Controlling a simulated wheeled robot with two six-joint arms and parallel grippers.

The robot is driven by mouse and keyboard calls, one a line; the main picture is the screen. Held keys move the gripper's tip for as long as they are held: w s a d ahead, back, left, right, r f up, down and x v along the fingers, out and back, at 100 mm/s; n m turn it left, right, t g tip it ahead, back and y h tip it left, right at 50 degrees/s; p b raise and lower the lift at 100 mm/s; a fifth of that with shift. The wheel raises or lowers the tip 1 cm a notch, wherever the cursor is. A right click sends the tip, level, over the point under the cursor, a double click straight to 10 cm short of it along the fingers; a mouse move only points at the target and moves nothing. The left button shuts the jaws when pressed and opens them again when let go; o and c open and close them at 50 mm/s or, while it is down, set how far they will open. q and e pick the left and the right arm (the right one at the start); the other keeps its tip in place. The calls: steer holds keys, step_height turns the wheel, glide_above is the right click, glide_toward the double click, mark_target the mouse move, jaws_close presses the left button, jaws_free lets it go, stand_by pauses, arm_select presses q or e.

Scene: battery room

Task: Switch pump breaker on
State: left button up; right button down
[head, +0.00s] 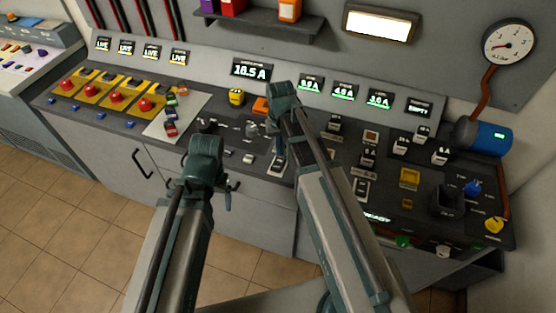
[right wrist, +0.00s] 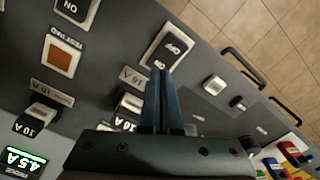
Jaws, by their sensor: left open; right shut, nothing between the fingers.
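My right gripper (right wrist: 160,75) is shut and empty, its fingertips over the console beside a white ON/OFF rocker (right wrist: 168,47) in the right wrist view. Another 10 A breaker (right wrist: 42,114) stands further left. In the head view my right gripper (head: 275,128) is above the middle of the console, near a white switch (head: 278,165). My left gripper (head: 228,190) is open in front of the console edge. I cannot read which breaker is labelled pump.
The console top (head: 230,175) holds red buttons (head: 116,96) on yellow plates at left and more breakers (head: 400,144) at right. A square orange test pad (right wrist: 61,57) shows in the right wrist view. A blue cylinder (head: 490,137) and gauge (head: 508,43) are at far right.

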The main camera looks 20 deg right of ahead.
mark_target(279, 160)
step_height(279, 160, up, 4)
steer(key=p, duration=0.3)
steer(key=shift+r+p, duration=0.1)
steer(key=shift+p, duration=0.2)
steer(key=shift+a, duration=0.1)
steer(key=s+a+n+h, duration=0.1)
steer(key=s+a+n, duration=0.3)
steer(key=s+a, duration=0.6)
steer(key=s, duration=0.4)
steer(key=shift+s+a+n, duration=0.15)
steer(key=shift+n, duration=0.15)
